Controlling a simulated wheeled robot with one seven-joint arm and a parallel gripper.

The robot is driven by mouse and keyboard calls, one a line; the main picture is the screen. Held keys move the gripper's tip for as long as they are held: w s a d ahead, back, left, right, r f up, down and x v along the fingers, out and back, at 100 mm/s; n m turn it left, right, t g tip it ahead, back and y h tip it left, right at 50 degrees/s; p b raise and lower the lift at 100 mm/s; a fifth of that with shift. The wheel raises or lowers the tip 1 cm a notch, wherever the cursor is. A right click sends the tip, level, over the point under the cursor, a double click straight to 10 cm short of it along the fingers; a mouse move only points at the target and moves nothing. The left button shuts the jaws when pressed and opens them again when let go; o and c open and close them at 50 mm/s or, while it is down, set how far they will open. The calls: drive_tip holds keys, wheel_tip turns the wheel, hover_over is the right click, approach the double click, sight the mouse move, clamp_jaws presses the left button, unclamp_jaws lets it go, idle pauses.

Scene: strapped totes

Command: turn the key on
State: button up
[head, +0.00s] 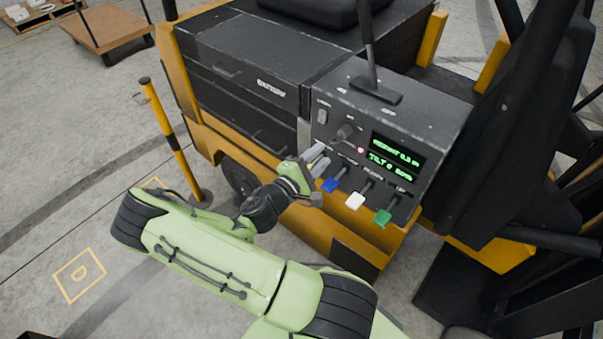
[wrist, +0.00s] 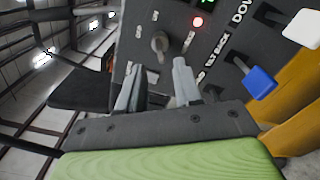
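The key (head: 344,131) is a small grey piece in the upper left of the dark control panel (head: 440,98). In the wrist view the key (wrist: 160,42) stands out from the panel just beyond the gap between my fingertips. My gripper (head: 318,158) is just below and left of the key in the head view. In the wrist view my gripper (wrist: 157,76) is open, with clear space between its two grey fingers and nothing held. A red light (head: 361,150) is lit on the panel; it also shows in the wrist view (wrist: 198,21).
Levers with blue (head: 330,185), white (head: 355,201) and green (head: 382,218) knobs stick out below the green-lettered display (head: 396,157). A rocker switch (head: 322,116) sits left of the key. A tall black lever (head: 369,50) rises behind. A yellow post (head: 170,135) stands left.

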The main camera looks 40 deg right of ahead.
drive_tip(key=a, duration=0.9)
drive_tip(key=shift+s, duration=0.45)
